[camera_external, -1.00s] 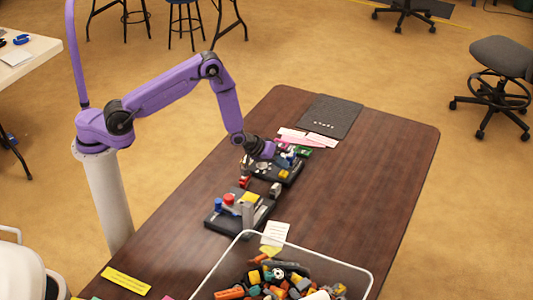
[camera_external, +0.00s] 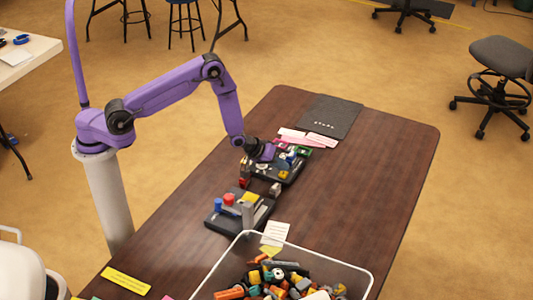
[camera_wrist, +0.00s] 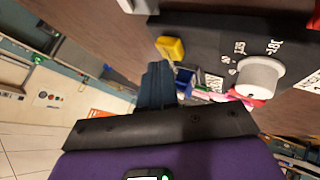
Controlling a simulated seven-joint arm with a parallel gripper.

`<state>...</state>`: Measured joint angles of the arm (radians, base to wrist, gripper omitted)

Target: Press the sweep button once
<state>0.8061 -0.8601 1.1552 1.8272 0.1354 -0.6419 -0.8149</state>
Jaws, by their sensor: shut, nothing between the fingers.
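A dark control panel (camera_external: 264,179) lies on the table under my gripper, with several small coloured parts on it. The wrist view shows its black face (camera_wrist: 215,35) close up, with a yellow button (camera_wrist: 170,48), a white round knob (camera_wrist: 261,76) with small lettering beside it, and a blue part (camera_wrist: 185,80). I cannot tell which control is the sweep button; no label reads clearly as that. My gripper (camera_external: 266,152) is shut and empty, over the panel's far left part. Its dark fingers (camera_wrist: 158,72) appear beside the yellow button; contact cannot be told.
A second dark panel (camera_external: 222,221) with a red button (camera_external: 228,198), a blue button (camera_external: 218,205) and grey posts stands nearer. A clear-walled bin (camera_external: 211,277) of mixed parts is at the front. Pink cards (camera_external: 306,138) and a dark mat (camera_external: 330,116) lie beyond. The table's right side is clear.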

